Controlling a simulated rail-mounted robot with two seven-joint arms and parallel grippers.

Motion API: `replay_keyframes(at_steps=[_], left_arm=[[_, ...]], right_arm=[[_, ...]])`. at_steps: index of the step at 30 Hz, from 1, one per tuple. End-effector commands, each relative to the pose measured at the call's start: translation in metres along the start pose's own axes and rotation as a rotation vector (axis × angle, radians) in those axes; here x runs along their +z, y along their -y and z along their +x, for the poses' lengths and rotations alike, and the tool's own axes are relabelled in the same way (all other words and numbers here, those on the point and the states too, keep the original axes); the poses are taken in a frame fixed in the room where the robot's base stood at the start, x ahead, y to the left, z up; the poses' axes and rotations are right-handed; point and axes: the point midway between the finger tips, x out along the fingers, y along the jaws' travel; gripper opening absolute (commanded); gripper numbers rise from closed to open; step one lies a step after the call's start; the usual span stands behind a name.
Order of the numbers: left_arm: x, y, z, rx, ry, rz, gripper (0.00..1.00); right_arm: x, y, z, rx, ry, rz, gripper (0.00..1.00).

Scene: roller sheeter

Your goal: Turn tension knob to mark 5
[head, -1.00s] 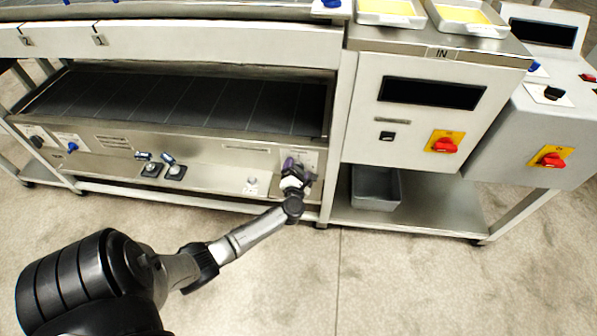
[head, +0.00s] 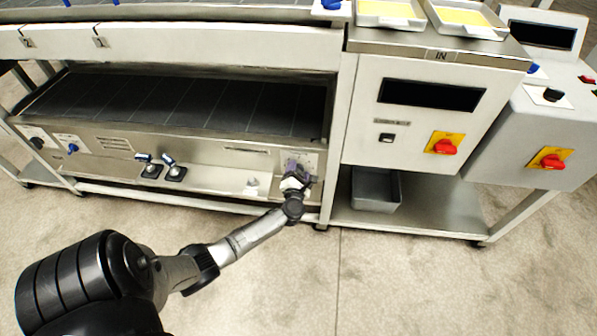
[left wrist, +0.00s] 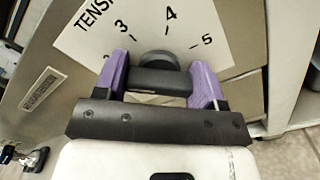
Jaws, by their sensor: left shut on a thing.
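The tension knob (left wrist: 157,60) is dark and round in the left wrist view, in front of a white dial plate (left wrist: 100,42) lettered "TENS…" with marks 3, 4 and 5 readable. The 4 is just above the knob and the 5 is to its right. My left gripper (left wrist: 160,80) has its purple fingers on either side of the knob and is shut on it. The knob's pointer cannot be made out. In the head view my left gripper (head: 297,172) is at the right end of the machine's lower panel and hides the knob. My right gripper is not in view.
A control box (head: 350,130) with a screen and a red switch (head: 444,147) stands right of the gripper. A grey bin (head: 375,190) sits on the shelf below it. The floor in front is clear.

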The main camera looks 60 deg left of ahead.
Motion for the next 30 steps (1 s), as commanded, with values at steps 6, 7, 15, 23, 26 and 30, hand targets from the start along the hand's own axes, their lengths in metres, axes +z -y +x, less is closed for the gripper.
replay_keyframes(at_steps=[6,7,15,23,26,30], left_arm=[[0.003,-0.002,0.000,-0.001,-0.003,0.109,0.40],[0.003,-0.002,-0.001,-0.001,-0.003,0.132,0.40],[0.003,-0.001,0.000,-0.002,-0.003,0.381,0.40],[0.002,0.000,0.000,-0.002,-0.002,0.628,0.40],[0.002,0.001,0.000,-0.002,-0.001,0.723,0.40],[0.001,0.001,0.000,-0.002,-0.002,0.856,0.40]], right_arm=[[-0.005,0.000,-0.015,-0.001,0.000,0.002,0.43],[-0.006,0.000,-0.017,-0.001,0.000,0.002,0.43],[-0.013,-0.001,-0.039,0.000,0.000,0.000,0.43],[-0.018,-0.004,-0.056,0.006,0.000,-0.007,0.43],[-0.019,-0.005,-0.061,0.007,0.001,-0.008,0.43],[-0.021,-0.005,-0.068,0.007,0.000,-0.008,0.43]])
